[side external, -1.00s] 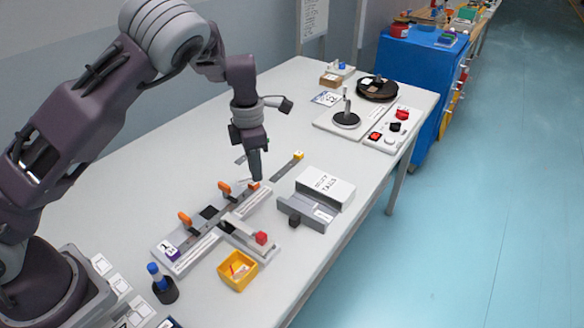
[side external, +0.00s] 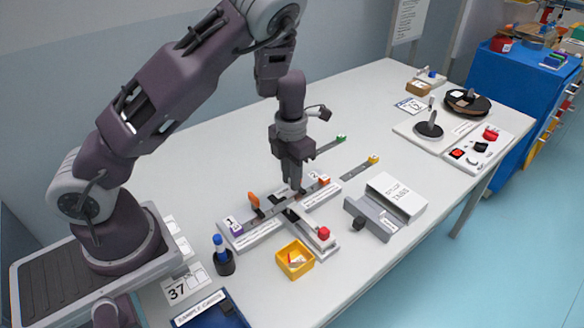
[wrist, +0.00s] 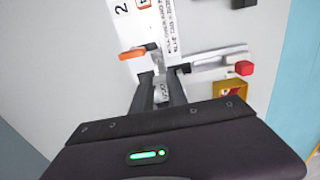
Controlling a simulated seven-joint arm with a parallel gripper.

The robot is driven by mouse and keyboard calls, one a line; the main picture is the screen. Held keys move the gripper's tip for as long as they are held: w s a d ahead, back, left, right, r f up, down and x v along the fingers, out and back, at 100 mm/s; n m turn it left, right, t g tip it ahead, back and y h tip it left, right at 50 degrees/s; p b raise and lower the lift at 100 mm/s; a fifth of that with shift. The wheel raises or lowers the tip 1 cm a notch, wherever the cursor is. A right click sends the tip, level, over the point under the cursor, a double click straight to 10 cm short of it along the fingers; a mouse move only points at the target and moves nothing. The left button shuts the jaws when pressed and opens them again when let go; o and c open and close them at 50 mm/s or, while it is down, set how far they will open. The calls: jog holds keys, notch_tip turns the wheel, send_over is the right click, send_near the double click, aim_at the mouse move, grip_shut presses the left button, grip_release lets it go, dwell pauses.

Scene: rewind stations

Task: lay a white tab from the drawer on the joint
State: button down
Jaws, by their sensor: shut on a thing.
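The splice block (side external: 262,238) is a pale bar with a dark strip along it and orange levers, one (side external: 254,200) upright on its left half. Another lever (wrist: 132,54) shows near my fingers in the wrist view. My gripper (side external: 293,191) points down at the block's middle, where the joint lies hidden behind the fingers. It is shut on a small white piece, apparently the white tab (wrist: 160,92); whether it touches the block cannot be told. The grey drawer (side external: 372,217) with a black knob sits before the white box marked as tabs (side external: 396,197); its inside is hidden.
A white arm with a red knob (side external: 323,233) juts from the block's front. A reel station (side external: 430,130) is at the far right.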

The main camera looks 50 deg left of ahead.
aim_at(292, 201)
jog(key=shift+f, duration=1.2)
jog(key=shift+f, duration=1.1)
dwell(0.4)
jog(key=c, duration=1.2)
grip_release()
jog(key=shift+c, duration=0.2)
notch_tip(292, 201, up, 7)
jog(key=shift+r, duration=0.1)
